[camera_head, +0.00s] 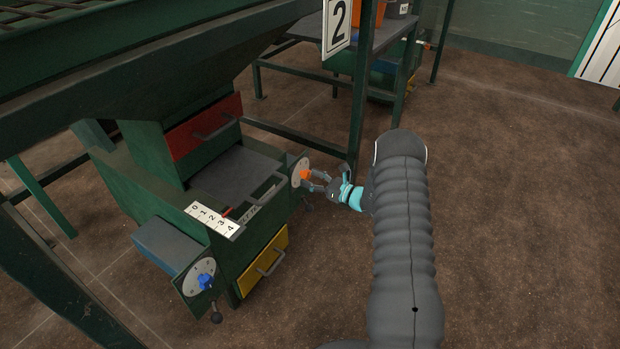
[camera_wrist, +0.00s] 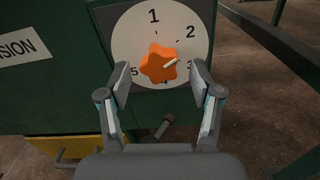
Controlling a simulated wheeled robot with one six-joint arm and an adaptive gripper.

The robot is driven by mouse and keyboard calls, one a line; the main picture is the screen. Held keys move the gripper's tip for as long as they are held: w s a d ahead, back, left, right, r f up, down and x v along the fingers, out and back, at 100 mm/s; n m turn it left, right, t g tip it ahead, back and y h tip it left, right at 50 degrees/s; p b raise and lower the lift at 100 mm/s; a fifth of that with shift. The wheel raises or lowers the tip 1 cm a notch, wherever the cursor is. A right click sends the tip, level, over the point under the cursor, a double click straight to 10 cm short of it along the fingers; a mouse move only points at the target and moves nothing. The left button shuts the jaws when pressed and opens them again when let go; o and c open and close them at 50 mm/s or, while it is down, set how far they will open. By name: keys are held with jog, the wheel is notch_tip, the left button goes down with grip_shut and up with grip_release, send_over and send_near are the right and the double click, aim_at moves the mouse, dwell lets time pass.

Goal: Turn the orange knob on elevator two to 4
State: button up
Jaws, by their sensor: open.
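The orange knob (camera_wrist: 158,65) is star-shaped and sits on a round white dial (camera_wrist: 133,28) with black numbers. In the wrist view 1, 2 and 5 are readable; a number at the right is partly covered by a fingertip, and the bottom of the dial shows no readable number. My gripper (camera_wrist: 160,78) is open, one finger on each side of the knob, with gaps visible. In the head view the orange knob (camera_head: 305,174) is right in front of my gripper (camera_head: 318,181).
A sign with a 2 (camera_head: 338,24) hangs on a green post above. A blue knob (camera_head: 206,281) on another dial, a red drawer (camera_head: 203,127), a yellow drawer (camera_head: 263,262) and a 0-to-4 scale (camera_head: 214,219) are on the green machine. A dark lever (camera_wrist: 162,127) hangs below the dial. Brown floor lies open at right.

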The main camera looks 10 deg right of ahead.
jog(key=shift+w+a, duration=0.3)
jog(key=c, duration=1.1)
jog(key=shift+c, duration=0.2)
